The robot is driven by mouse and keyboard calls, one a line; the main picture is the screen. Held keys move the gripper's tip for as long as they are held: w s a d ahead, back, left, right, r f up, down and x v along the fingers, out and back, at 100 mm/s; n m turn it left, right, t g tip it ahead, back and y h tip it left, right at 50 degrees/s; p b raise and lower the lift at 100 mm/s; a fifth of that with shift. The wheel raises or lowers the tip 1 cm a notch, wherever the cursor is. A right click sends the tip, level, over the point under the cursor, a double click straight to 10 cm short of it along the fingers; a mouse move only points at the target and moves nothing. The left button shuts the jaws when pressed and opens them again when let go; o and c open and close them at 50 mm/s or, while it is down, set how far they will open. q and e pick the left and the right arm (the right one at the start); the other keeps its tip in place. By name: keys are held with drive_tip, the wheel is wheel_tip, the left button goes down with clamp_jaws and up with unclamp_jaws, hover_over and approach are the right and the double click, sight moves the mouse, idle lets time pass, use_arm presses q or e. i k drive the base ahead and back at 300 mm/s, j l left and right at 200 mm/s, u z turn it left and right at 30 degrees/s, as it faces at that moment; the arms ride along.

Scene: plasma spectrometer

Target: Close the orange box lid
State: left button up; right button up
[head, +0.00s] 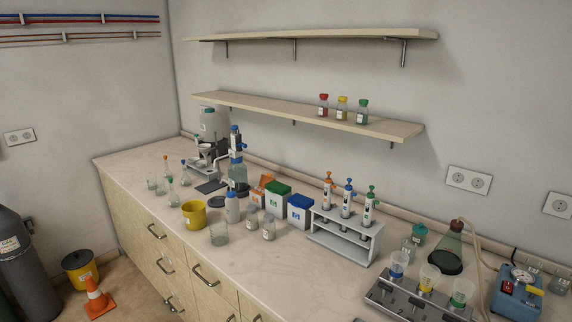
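The orange box (257,196) stands on the bench in the head view, against the left side of a green-lidded white box (277,198). Its orange top part (265,179) seems to stand up at a tilt, so the lid looks open, but it is small and partly hidden behind bottles. A blue-lidded white box (300,210) stands to the right of the green one, with its lid down. Neither of my grippers shows.
Bottles and a beaker (219,234) stand in front of the boxes, with a yellow bucket (194,214) to their left. A pipette rack (345,236) stands to the right. The front middle of the bench (285,275) is clear.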

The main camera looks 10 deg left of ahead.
sight(265, 179)
drive_tip(key=u, duration=0.4)
drive_tip(key=i+j+z, duration=0.1)
drive_tip(key=z, duration=1)
drive_tip(key=i+j+z, duration=0.1)
drive_tip(key=j+z, duration=0.3)
drive_tip(key=j, duration=0.15)
drive_tip(key=j+z, duration=0.85)
drive_tip(key=j, duration=0.3)
drive_tip(key=k+j, duration=0.1)
drive_tip(key=j, duration=0.4)
drive_tip(key=k+j, duration=0.1)
drive_tip(key=j, duration=0.4)
drive_tip(key=j+z, duration=0.1)
drive_tip(key=j, duration=0.4)
drive_tip(key=k+j, duration=0.2)
drive_tip(key=j, duration=0.25)
